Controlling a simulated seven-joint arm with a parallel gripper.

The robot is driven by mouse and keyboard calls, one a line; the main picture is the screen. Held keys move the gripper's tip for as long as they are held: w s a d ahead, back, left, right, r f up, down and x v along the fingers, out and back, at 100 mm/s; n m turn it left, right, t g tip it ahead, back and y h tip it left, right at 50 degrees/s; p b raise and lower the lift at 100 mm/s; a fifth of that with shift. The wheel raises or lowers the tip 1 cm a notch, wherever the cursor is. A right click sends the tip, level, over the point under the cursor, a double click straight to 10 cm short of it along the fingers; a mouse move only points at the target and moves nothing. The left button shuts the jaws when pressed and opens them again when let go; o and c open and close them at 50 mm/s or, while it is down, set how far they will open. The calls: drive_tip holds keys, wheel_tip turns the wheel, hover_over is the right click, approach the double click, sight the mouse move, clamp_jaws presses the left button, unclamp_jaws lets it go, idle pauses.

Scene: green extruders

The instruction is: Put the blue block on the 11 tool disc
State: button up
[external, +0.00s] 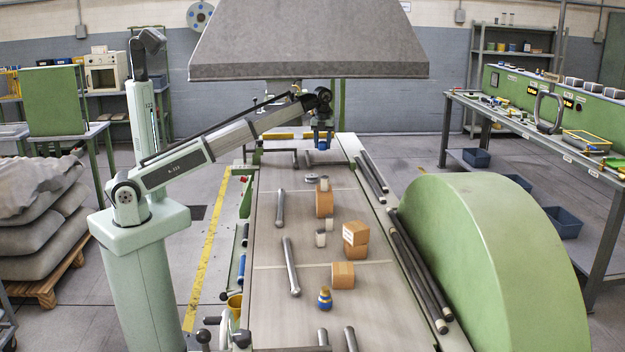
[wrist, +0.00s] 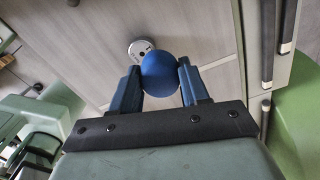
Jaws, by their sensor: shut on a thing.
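The blue block (wrist: 160,74) looks rounded in the wrist view. My gripper (wrist: 161,88) is shut on it, with one blue finger on each side. In the external view my gripper (external: 323,145) is above the far part of the long table. A small round grey-white disc (wrist: 140,46) with dark marks lies on the table, just beyond the block in the wrist view, and the block covers part of its edge. The disc (external: 312,179) also shows in the external view, lower in the picture than my gripper. Its number is too small to read.
Several wooden blocks (external: 355,234) and small white cylinders stand on the table (external: 270,215). A blue-and-yellow object (external: 325,299) stands near its front. Metal rods (external: 291,267) lie along the left. A large green rounded housing (external: 480,260) borders the right; a grey hood (external: 310,40) hangs above.

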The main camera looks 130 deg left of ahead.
sight(312, 175)
drive_tip(key=s+d+f+n, duration=0.1)
drive_tip(key=s+d+n, duration=0.1)
drive_tip(key=d+n, duration=0.15)
drive_tip(key=shift+s+d+f, duration=0.1)
drive_tip(key=shift+d+f, duration=0.05)
drive_tip(key=shift+f, duration=1.5)
drive_tip(key=shift+s+d+f, duration=0.1)
drive_tip(key=shift+f, duration=1.55)
drive_tip(key=shift+d+f, duration=0.15)
drive_tip(key=shift+f, duration=1.5)
drive_tip(key=shift+f, duration=0.15)
drive_tip(key=o, duration=1)
drive_tip(key=shift+o, duration=0.2)
wheel_tip(312, 175, up, 12)
drive_tip(key=shift+r, duration=0.2)
